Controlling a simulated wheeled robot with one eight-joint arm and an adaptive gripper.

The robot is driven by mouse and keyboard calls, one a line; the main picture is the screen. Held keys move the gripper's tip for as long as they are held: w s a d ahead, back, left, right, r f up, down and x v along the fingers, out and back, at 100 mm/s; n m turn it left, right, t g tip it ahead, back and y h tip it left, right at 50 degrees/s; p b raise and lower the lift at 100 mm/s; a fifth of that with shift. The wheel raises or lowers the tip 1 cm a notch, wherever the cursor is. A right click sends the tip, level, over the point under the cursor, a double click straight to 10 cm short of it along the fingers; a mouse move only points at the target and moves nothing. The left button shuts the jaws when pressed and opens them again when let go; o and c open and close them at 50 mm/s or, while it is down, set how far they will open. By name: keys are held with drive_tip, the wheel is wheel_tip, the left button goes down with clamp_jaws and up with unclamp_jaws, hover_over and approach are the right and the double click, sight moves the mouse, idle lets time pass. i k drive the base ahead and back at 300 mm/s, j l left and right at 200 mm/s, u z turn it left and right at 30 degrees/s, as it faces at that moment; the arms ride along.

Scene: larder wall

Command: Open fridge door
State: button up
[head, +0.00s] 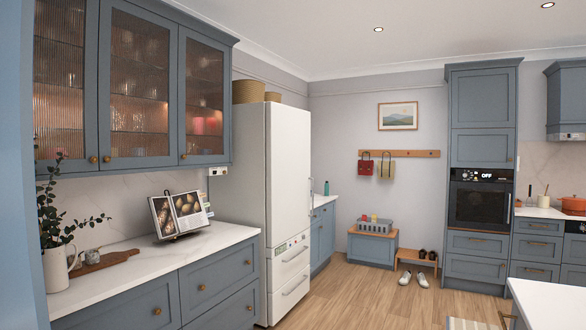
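A tall white fridge (253,215) stands left of centre in the head view, beyond the left counter. Its large upper door (288,175) looks shut, with a thin vertical handle (309,203) near its right edge. Two lower drawers (290,277) with bar handles are shut below it. My gripper is not in view, so its state and its place relative to the door cannot be seen.
A marble-topped counter (100,273) with a cookbook on a stand (181,214) runs along the left. A white worktop corner (550,303) juts in at bottom right. A bench (372,247) and stool (417,260) stand at the back. The wooden floor (370,298) before the fridge is clear.

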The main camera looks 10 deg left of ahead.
sight(288, 127)
drive_tip(key=i+j+u, duration=0.2)
drive_tip(key=i, duration=1.35)
drive_tip(key=i+u, duration=0.1)
drive_tip(key=i, duration=1.8)
drive_tip(key=i+u, duration=0.1)
drive_tip(key=i, duration=0.85)
drive_tip(key=i+l, duration=0.2)
drive_tip(key=i, duration=0.75)
drive_tip(key=j+u, duration=0.05)
